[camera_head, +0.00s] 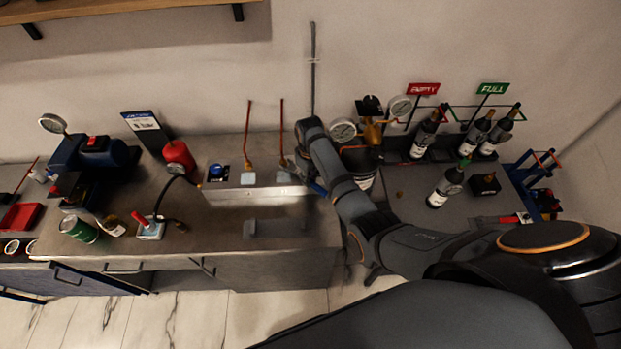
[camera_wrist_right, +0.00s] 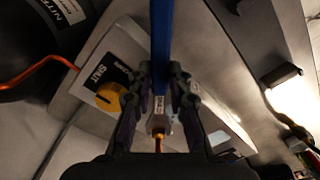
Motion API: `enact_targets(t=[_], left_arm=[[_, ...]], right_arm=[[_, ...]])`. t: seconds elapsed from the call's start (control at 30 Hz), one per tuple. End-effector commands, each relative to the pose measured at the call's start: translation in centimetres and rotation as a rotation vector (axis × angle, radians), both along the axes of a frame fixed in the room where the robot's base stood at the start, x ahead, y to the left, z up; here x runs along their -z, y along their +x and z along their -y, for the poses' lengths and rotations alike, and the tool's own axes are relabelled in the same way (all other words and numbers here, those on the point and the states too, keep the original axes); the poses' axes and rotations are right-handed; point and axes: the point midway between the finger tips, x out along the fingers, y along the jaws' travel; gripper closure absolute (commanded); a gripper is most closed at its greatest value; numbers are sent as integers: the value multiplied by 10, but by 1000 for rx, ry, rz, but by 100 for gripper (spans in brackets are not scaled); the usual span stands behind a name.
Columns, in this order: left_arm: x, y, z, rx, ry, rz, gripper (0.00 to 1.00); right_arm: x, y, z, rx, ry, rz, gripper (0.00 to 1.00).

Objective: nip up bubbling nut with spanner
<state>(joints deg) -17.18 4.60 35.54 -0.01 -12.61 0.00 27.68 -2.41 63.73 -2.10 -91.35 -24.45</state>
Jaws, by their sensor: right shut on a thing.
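My right gripper (camera_head: 306,172) is at the right end of the grey steel box on the bench. In the wrist view, my right gripper (camera_wrist_right: 161,80) is shut on the blue spanner (camera_wrist_right: 160,35). A bit of blue (camera_head: 317,188) shows beside it in the head view. Below the fingers, a pale fitting (camera_wrist_right: 157,122) with a brass end and orange pipe lies close to the spanner line; I cannot tell if they touch. Two copper pipes (camera_head: 248,130) (camera_head: 281,130) rise from the box with nuts at their feet. No bubbles can be made out. My left gripper is out of view.
A blue knob (camera_head: 217,170) sits on the steel box (camera_head: 258,194). Gauges (camera_head: 343,130) and a dark cylinder are close right of my arm. Wine bottles (camera_head: 447,187) stand on the right bench.

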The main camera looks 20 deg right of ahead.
Motion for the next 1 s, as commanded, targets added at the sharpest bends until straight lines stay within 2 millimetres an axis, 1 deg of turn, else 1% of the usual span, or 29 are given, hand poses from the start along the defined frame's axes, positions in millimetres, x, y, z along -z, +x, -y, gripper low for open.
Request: enact_targets(t=[0.77,1.0], left_arm=[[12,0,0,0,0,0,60],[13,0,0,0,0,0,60]], right_arm=[[0,15,-7,0,0,1,100],[-1,16,-7,0,0,1,100]])
